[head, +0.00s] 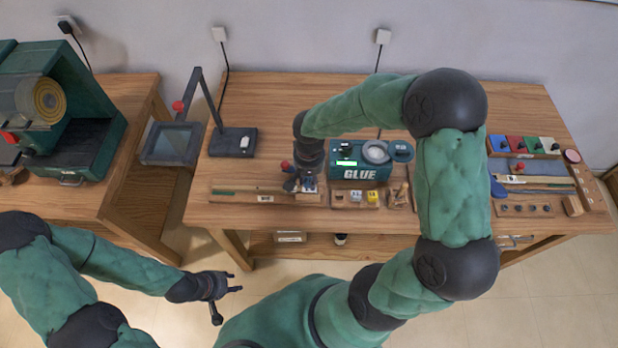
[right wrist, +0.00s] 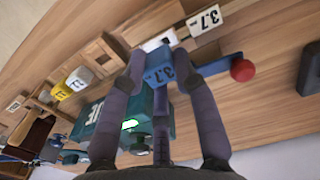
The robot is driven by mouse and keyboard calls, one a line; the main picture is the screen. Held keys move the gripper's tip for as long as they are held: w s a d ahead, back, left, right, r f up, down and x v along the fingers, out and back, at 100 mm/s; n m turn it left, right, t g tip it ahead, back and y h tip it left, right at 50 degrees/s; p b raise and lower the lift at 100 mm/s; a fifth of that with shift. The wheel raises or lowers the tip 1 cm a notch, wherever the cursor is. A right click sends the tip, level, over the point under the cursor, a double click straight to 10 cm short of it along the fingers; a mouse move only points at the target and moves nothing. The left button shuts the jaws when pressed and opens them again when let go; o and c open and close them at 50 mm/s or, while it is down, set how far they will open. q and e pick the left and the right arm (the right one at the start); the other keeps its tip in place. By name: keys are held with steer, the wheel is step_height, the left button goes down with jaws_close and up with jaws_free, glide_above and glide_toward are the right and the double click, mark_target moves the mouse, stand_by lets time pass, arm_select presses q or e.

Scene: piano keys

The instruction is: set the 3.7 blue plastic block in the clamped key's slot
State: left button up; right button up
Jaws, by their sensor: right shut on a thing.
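In the right wrist view, my right gripper (right wrist: 160,72) is shut on a blue block (right wrist: 158,76) marked 3.7. The block sits between the fingertips, just over the clamped key area. A white piece (right wrist: 160,40) shows just beyond the block. A blue bar with a red knob (right wrist: 243,69), seemingly the clamp's lever, lies to its right. The fingers hide the slot, so I cannot tell if the block is in it. In the head view, my right gripper (head: 306,181) is low over the bench's front strip. My left gripper (head: 222,290) is open and empty, off the bench.
A white 3.7 label (right wrist: 203,20) lies near the clamp. A small wooden rack with white and yellow blocks (head: 373,196) is to the right. A lamp-like stand (head: 233,142) is at the left.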

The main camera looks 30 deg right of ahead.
steer(key=shift+f+b, duration=1.05)
stand_by(1.7)
stand_by(0.3)
steer(key=o, duration=1)
steer(key=shift+c, duration=0.2)
steer(key=o, duration=0.4)
steer(key=shift+r, duration=0.15)
steer(key=shift+r+p, duration=2.45)
steer(key=shift+r, duration=0.95)
steer(key=shift+f, duration=0.1)
